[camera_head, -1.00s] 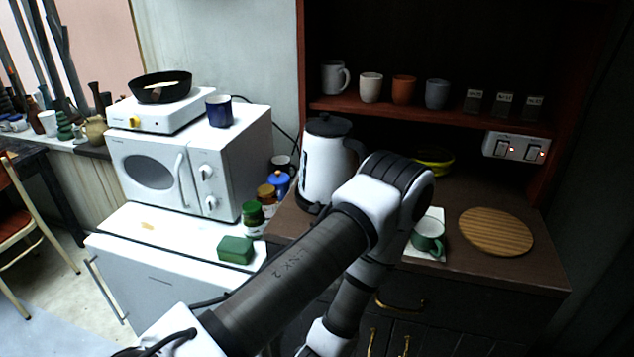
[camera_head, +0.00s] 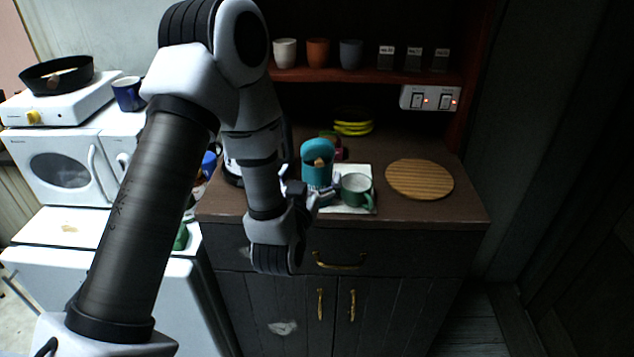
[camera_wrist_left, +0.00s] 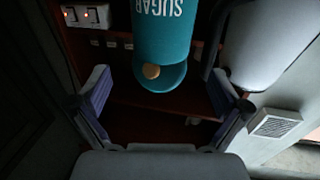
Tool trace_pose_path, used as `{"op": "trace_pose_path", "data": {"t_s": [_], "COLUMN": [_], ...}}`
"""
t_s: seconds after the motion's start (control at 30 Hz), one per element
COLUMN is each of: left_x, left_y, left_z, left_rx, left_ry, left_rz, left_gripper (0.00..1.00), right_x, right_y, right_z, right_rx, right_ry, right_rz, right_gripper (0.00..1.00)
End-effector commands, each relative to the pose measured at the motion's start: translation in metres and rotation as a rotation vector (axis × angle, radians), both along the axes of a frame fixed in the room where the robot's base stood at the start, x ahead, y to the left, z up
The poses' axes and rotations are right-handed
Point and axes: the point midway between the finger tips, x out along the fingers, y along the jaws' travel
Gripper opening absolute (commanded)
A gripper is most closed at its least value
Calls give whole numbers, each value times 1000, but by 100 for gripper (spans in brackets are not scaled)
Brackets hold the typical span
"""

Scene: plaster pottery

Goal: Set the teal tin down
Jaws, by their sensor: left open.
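The teal tin (camera_head: 317,172) appears upright on the brown counter beside the left edge of a white mat (camera_head: 364,207). A rounded teal part with a small wooden knob shows at its top. In the left wrist view the tin (camera_wrist_left: 162,38) appears upside down with white SUGAR lettering. My left gripper (camera_head: 322,193) is low in front of the tin, and its fingers are open. In the wrist view the fingers are spread wide, with the tin ahead of the gap between them (camera_wrist_left: 160,98). Whether they touch it is unclear. My right gripper is out of view.
A green mug (camera_head: 356,190) stands on the mat, close right of my gripper. A round wooden board (camera_head: 419,179) lies farther right. The white kettle is mostly hidden by my arm. A shelf (camera_head: 365,76) with cups overhangs the counter.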

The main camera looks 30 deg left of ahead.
Motion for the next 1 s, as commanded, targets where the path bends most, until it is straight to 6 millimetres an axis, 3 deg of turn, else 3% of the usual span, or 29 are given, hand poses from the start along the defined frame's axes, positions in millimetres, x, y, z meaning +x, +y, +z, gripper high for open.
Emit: {"op": "trace_pose_path", "data": {"t_s": [0.33, 0.6, 0.83, 0.9, 1.0], "left_x": [51, 58, 58, 58, 58], "left_y": [21, 23, 23, 23, 23], "left_z": [0, -4, -4, -4, -4], "left_rx": [1, 0, 0, 0, 0], "left_ry": [3, 4, 4, 4, 4], "left_rz": [0, -2, -2, -2, -2], "left_gripper": [100, 100, 19, 4, 4], "right_x": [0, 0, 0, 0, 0], "right_y": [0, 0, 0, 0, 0], "right_z": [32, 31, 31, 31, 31], "right_rx": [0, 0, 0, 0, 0], "right_ry": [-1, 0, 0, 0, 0], "right_rz": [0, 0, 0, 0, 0], "right_gripper": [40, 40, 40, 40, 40]}}
